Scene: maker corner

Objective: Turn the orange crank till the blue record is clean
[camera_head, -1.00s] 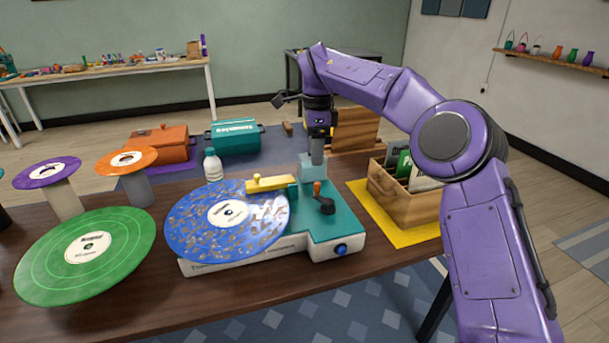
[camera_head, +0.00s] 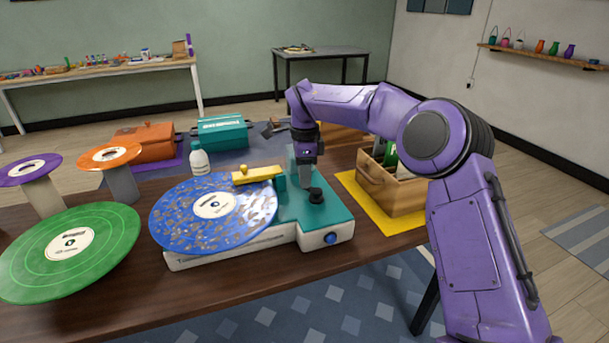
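The blue record (camera_head: 170,222) lies on a teal and white machine (camera_head: 335,215), with brownish dirt patches spread over much of its surface. A yellow arm (camera_head: 256,175) reaches over its far right edge. The crank's dark hub (camera_head: 315,195) shows on the machine's teal top; its orange handle is hidden behind my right gripper. My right gripper (camera_head: 304,184) points down at the crank, just left of and behind the hub. I cannot tell whether its fingers are open or shut on the handle. My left gripper is not in view.
A wooden crate (camera_head: 391,191) stands on a yellow mat to the right. A white bottle (camera_head: 199,160) stands behind the blue record. A green record (camera_head: 70,275), an orange record (camera_head: 109,156) and a purple record (camera_head: 28,170) are at left. A blue knob (camera_head: 330,238) is on the machine's front.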

